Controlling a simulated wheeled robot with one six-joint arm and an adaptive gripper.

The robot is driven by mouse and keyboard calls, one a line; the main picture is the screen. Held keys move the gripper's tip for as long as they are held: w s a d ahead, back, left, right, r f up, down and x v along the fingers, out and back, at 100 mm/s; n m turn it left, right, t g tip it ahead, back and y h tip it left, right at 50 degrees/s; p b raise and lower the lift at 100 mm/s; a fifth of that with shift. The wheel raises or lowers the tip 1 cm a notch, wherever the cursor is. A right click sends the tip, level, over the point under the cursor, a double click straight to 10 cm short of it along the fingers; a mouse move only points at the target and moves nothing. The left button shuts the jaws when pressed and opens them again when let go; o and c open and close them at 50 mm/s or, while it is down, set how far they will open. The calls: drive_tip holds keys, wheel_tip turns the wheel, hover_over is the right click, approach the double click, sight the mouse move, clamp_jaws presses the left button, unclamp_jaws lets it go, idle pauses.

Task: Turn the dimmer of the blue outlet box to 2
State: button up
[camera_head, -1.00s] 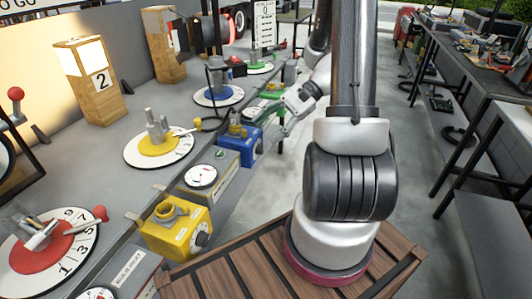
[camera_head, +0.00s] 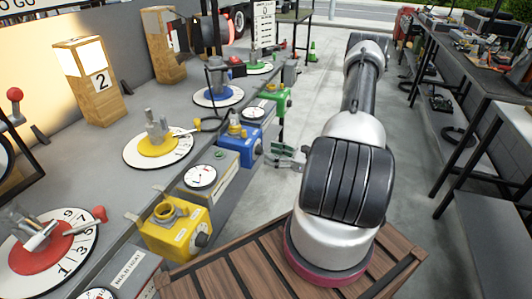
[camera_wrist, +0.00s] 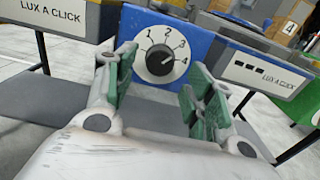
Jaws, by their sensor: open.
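The blue outlet box (camera_head: 238,146) sits on the front edge of the long counter in the head view, with its dimmer side facing the aisle. In the wrist view the blue box (camera_wrist: 190,38) shows a white dial numbered 1 to 4 with a dark dimmer knob (camera_wrist: 159,61). The knob's light mark appears to point towards 4. My gripper (camera_head: 287,157) is just right of the box in the head view, apart from it. In the wrist view its green-padded fingers (camera_wrist: 160,82) are open, on either side of the knob, with nothing between them.
A yellow box (camera_head: 175,232) and a green box (camera_head: 274,98) sit along the same counter edge. In the wrist view, panels marked LUX A CLICK (camera_wrist: 52,14) flank the blue box. The floor aisle between the counter and the right-hand benches (camera_head: 490,100) is clear.

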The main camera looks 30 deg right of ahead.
sight(263, 151)
drive_tip(key=shift+x, duration=1.6)
drive_tip(key=c, duration=1)
drive_tip(key=shift+n, duration=0.3)
drive_tip(key=n, duration=0.3)
drive_tip(key=shift+n, duration=2)
